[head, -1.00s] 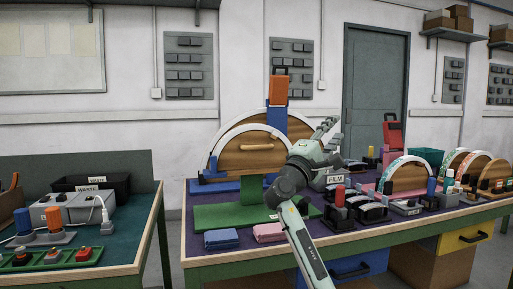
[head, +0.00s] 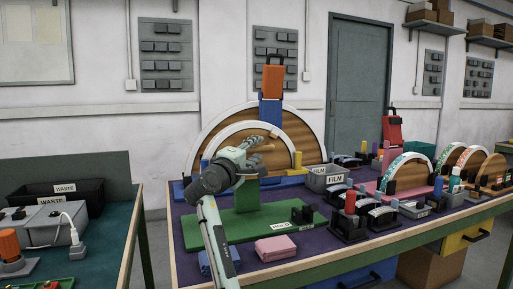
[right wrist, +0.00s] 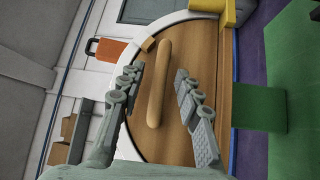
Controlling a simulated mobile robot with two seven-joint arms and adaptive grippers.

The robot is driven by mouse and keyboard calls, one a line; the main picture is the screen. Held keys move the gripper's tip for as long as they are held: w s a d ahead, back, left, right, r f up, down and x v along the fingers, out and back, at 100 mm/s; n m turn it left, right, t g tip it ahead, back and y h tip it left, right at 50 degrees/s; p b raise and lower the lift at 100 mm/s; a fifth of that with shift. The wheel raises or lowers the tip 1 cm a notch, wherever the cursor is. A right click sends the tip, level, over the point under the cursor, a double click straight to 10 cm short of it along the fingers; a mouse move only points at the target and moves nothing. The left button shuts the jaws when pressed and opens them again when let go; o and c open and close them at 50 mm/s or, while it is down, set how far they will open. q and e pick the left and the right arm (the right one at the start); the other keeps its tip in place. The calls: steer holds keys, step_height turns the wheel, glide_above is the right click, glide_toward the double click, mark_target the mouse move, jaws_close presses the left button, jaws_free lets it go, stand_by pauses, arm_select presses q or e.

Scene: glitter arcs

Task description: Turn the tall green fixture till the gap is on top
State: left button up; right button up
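A round wooden handle (right wrist: 158,85) crosses the disc face. My right gripper (head: 258,143) is in front of the disc and hides part of it in the head view. In the right wrist view my right gripper (right wrist: 156,80) is open, its fingers on either side of the handle; contact cannot be told. Where the rim's gap lies is unclear. My left gripper is not in view.
Grey FILM bins (head: 322,181) and small black fixtures (head: 347,226) crowd the right.

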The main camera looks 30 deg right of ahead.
steer(key=shift+w+d+r, duration=0.1)
steer(key=shift+w+d, duration=0.25)
steer(key=shift+d, duration=0.25)
jaws_close()
